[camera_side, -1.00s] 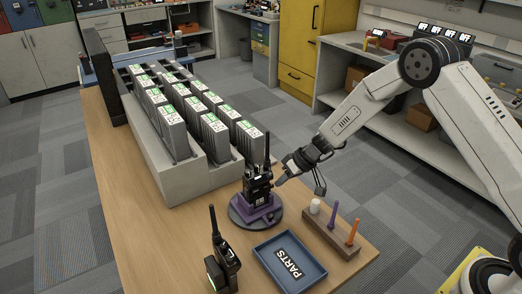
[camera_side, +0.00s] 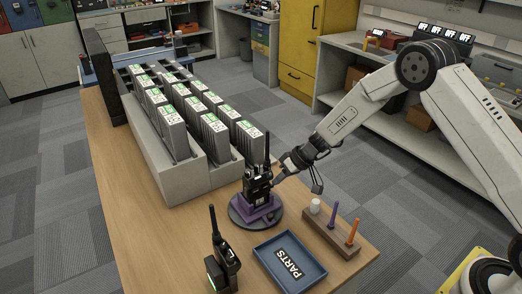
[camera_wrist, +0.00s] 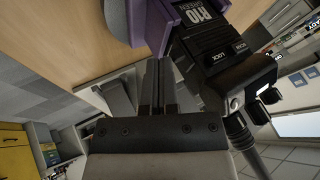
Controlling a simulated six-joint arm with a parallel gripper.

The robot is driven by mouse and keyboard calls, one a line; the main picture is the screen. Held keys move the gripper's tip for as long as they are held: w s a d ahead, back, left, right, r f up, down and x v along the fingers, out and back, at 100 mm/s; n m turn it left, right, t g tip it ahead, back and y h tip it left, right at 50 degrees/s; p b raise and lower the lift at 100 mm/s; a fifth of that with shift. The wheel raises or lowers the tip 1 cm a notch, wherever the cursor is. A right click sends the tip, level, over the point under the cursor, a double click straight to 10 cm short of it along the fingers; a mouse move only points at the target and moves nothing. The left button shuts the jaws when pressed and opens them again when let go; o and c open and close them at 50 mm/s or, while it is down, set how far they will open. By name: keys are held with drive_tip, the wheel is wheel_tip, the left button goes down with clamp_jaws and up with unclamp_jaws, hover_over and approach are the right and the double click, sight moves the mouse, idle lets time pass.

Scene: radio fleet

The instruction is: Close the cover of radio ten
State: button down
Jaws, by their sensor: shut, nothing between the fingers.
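Radio ten (camera_side: 257,185) is a black handheld radio standing upright in a purple holder (camera_side: 262,213) on a round dark turntable (camera_side: 238,215). In the wrist view the radio (camera_wrist: 205,28) fills the upper right, with a label reading R10 and markings that include LOCK. The purple holder (camera_wrist: 150,22) shows beside it. My gripper (camera_side: 277,180) is shut and empty, its tips close to the right side of the radio. In the wrist view the fingers (camera_wrist: 158,75) lie together beside the radio's body. I cannot tell whether they touch it, nor how far its cover stands open.
A rack with several grey radios or packs (camera_side: 170,130) stands behind on the table. A blue PARTS tray (camera_side: 262,242), a wooden block (camera_side: 318,232) with a white, a purple and an orange tool, and another black radio (camera_side: 222,258) stand in front.

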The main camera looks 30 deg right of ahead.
drive_tip(key=shift+w, duration=0.25)
drive_tip(key=d+f+v, duration=0.1)
drive_tip(key=d+v, duration=0.1)
drive_tip(key=v, duration=1)
drive_tip(key=shift+d+f, duration=0.2)
drive_tip(key=shift+d, duration=0.1)
drive_tip(key=s+a+r+m+h, duration=0.1)
drive_tip(key=s+r+h, duration=0.1)
drive_tip(key=s, duration=0.9)
drive_tip(key=s+a+r+m+g+h, duration=0.1)
drive_tip(key=s+h, duration=0.3)
drive_tip(key=s, duration=0.7)
drive_tip(key=shift+s+a+r+g, duration=0.3)
drive_tip(key=shift+s+r, duration=0.05)
drive_tip(key=shift+r, duration=0.3)
